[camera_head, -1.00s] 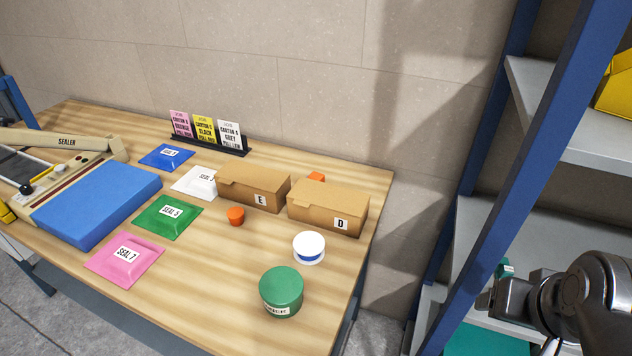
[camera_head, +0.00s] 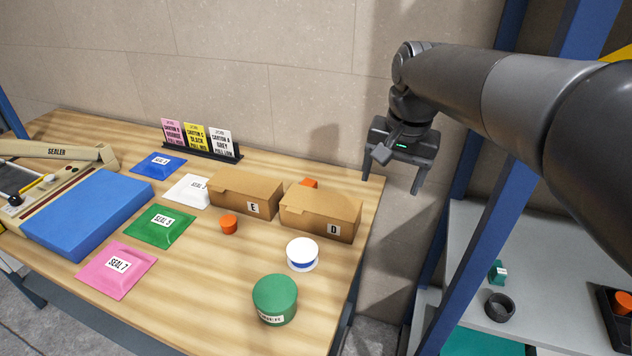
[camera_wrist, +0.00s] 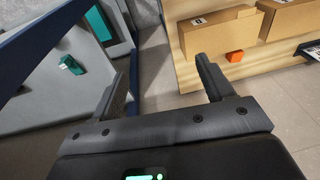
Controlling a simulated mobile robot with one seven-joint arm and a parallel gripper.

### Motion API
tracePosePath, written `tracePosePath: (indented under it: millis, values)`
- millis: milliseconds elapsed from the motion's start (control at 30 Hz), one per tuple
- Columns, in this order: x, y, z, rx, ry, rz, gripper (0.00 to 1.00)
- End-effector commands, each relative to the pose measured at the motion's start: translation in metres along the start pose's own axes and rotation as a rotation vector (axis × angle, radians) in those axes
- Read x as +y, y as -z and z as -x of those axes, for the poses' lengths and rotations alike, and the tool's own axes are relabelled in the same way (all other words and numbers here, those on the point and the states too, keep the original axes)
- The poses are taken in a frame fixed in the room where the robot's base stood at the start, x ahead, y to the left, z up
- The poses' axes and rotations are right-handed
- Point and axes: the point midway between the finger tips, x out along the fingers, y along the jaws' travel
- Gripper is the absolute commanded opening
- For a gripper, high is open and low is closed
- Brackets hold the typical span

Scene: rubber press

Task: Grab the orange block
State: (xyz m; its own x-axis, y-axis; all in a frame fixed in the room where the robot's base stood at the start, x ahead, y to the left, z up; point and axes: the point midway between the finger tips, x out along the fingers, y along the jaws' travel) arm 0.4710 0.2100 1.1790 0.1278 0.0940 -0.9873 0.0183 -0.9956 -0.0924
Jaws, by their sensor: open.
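An orange block (camera_head: 309,183) sits on the table behind the carton marked D, and only its top shows in the head view. In the wrist view the orange block (camera_wrist: 235,57) shows fully, beside the cartons on their wall side. My gripper (camera_head: 391,182) is open and empty, fingers pointing down, at the table's far right corner, to the right of the block. In the wrist view my gripper (camera_wrist: 163,75) has nothing between its fingers, and the block is ahead to the right, apart from them.
Carton D (camera_head: 320,212) and carton E (camera_head: 245,193) stand in front of the block. An orange round piece (camera_head: 229,224), white-blue tub (camera_head: 302,254) and green jar (camera_head: 275,299) stand nearer. A card rack (camera_head: 203,149) is left, the wall behind. Shelves (camera_head: 470,270) stand right.

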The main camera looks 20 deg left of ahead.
Motion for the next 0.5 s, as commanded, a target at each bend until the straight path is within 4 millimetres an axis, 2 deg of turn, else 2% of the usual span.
tracePosePath:
  millis: [33, 200, 367, 500]
  values:
    - [-0.015, 0.015, -0.010, 0.007, -0.016, -0.004, 0.74]
    - [-0.062, 0.061, -0.040, 0.057, -0.064, -0.036, 0.74]
    - [-0.113, 0.096, -0.076, 0.111, -0.097, -0.064, 0.74]
    - [-0.159, 0.120, -0.112, 0.163, -0.117, -0.085, 0.74]
